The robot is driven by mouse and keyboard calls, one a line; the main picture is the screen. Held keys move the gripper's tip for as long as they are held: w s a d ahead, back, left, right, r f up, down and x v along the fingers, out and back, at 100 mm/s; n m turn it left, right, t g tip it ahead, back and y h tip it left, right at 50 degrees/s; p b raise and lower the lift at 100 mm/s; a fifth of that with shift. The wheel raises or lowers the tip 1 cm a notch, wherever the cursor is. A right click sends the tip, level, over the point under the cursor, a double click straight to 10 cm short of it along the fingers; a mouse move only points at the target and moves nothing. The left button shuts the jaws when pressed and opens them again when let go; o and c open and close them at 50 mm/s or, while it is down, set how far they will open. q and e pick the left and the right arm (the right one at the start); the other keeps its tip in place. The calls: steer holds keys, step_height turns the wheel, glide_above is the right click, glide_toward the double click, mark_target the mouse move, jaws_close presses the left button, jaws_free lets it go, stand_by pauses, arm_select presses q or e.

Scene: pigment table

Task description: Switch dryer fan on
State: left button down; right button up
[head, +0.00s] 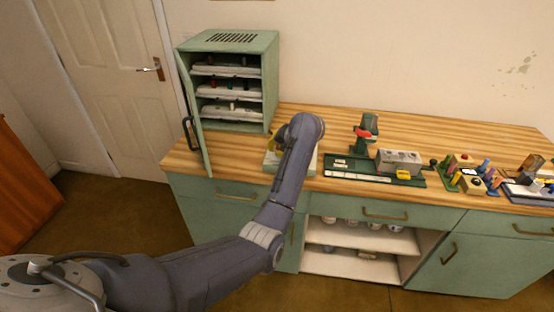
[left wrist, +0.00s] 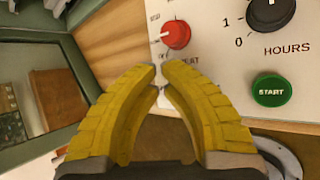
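The green dryer cabinet (head: 269,85) stands at the back left of the worktop, its door (head: 194,115) swung open, with loaded trays inside. A pale control box (head: 312,166) sits in front of it, mostly hidden by my left arm. The left wrist view shows its white panel (left wrist: 212,55) with a red knob (left wrist: 176,35), a black HOURS knob (left wrist: 270,12) and a green START button (left wrist: 271,90). My left gripper (left wrist: 159,70) has its yellow fingertips almost together just below the red knob, with nothing seen between them. The fingers hide part of the panel; I see no fan switch.
Several small coloured items (head: 470,175) crowd the right end. Bare wood lies behind them.

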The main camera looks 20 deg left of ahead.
arm_select(q)
steer(key=shift+w+d+r, duration=0.1)
steer(key=shift+d+r, duration=0.1)
steer(key=shift+r, duration=1.05)
steer(key=shift+d+r, duration=0.15)
steer(key=shift+r, duration=1.1)
steer(key=shift+a, duration=0.1)
